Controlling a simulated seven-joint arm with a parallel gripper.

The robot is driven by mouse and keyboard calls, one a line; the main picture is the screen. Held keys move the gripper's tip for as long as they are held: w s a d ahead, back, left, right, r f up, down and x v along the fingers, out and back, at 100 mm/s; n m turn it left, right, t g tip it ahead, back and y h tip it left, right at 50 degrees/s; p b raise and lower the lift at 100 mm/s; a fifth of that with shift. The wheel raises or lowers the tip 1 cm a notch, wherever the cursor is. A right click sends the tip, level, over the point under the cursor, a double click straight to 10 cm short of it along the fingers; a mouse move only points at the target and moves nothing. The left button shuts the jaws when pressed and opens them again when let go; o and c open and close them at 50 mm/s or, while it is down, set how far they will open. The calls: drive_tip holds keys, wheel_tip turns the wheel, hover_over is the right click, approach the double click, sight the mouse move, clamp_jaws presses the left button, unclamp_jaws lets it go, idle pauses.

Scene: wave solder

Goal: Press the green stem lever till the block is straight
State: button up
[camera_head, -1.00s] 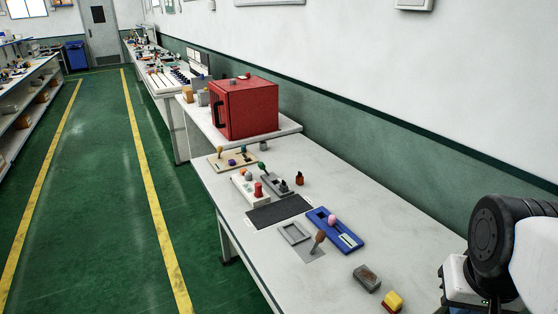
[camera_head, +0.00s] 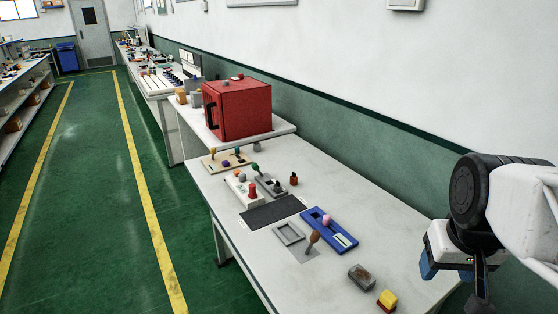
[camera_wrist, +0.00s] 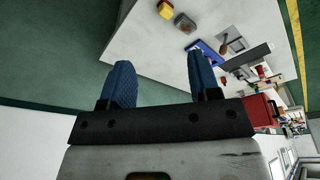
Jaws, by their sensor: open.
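A lever with a green top (camera_head: 255,167) stands on a small grey base (camera_head: 269,187) toward the far part of the table, tilted. It is small, and I cannot tell its stem or which part is the block. My gripper (camera_wrist: 160,64) is open and empty, with its two blue fingers apart in the wrist view. In the head view, my gripper is partly seen at the right edge of the table, far from the green-topped lever. The lever is too small to make out in the wrist view.
The white table (camera_head: 385,245) holds a blue panel with a pink knob (camera_head: 329,228), a brown-handled lever (camera_head: 313,238), a white unit with a red knob (camera_head: 240,188), a grey block (camera_head: 361,278) and a yellow block (camera_head: 387,300). A red box (camera_head: 240,108) stands behind.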

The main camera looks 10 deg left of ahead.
drive_tip(key=w+a+r+n, duration=0.3)
drive_tip(key=w+a, duration=0.1)
drive_tip(key=w, duration=0.8)
drive_tip(key=w+a+r+n, duration=0.3)
drive_tip(key=w+a, duration=0.1)
drive_tip(key=w, duration=0.7)
drive_tip(key=n+g, duration=0.1)
drive_tip(key=n, duration=1.6)
hover_over(254, 163)
drive_tip(key=d, duration=0.1)
drive_tip(key=shift+y, duration=0.4)
drive_tip(key=f, duration=2.6)
drive_tip(key=shift+s+f, duration=0.2)
drive_tip(key=shift+s, duration=0.2)
drive_tip(key=shift+w+a+f, duration=0.1)
drive_tip(key=shift+a+f, duration=0.2)
drive_tip(key=shift+f, duration=0.1)
